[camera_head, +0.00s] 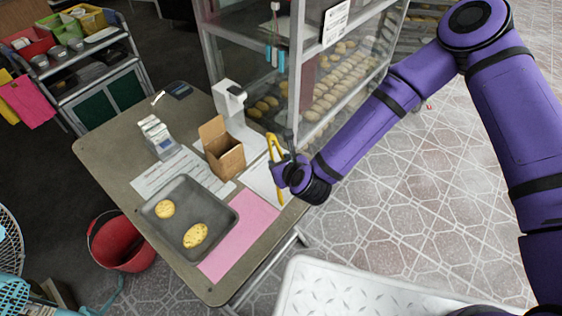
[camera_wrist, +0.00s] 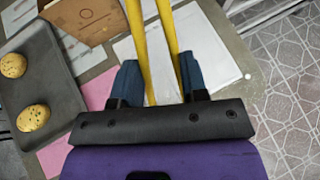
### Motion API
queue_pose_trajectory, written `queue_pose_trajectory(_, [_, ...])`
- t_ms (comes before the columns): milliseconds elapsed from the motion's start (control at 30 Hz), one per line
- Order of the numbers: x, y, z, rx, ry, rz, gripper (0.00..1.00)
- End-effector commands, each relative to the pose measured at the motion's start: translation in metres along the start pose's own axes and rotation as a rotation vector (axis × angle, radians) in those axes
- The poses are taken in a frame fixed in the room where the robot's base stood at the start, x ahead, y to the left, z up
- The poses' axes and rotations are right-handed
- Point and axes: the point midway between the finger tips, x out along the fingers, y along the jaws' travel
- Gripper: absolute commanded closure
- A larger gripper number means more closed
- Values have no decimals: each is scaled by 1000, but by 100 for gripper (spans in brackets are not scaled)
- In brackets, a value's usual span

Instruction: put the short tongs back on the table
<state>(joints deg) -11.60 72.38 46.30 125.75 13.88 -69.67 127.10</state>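The yellow short tongs (camera_head: 272,147) are held above the right side of the table (camera_head: 112,152). In the wrist view, the two yellow legs of the tongs (camera_wrist: 141,40) run between my blue fingertips. My gripper (camera_head: 280,170) is shut on them; in the wrist view the gripper (camera_wrist: 160,78) has one finger against each leg. A white sheet or board (camera_wrist: 196,50) lies on the table below the tongs. It is partly hidden by my gripper in the head view. The far ends of the tongs are out of the wrist view.
A dark tray (camera_head: 173,232) with two round breads (camera_head: 195,235) and a pink sheet (camera_head: 240,240) lie at the table's front. An open cardboard box (camera_head: 222,150) and a white stand (camera_head: 229,100) are left of the tongs. A glass cabinet (camera_head: 330,85) stands behind.

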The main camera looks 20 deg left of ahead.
Motion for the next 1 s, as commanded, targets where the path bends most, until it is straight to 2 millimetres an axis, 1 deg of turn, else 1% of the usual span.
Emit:
queue_pose_trajectory(300, [4, 0, -7, 0, 2, 0, 62])
queue_pose_trajectory(400, [4, 0, -7, 0, 2, 0, 37])
queue_pose_trajectory(433, [4, 0, -7, 0, 2, 0, 34])
queue_pose_trajectory(733, [3, 0, -6, 0, 1, 0, 34])
queue_pose_trajectory(867, [0, 0, 1, -2, -1, 0, 34])
queue_pose_trajectory(933, [-6, 0, 5, -2, -1, 1, 34])
queue_pose_trajectory(1000, [-20, -1, 4, -1, 1, 1, 34])
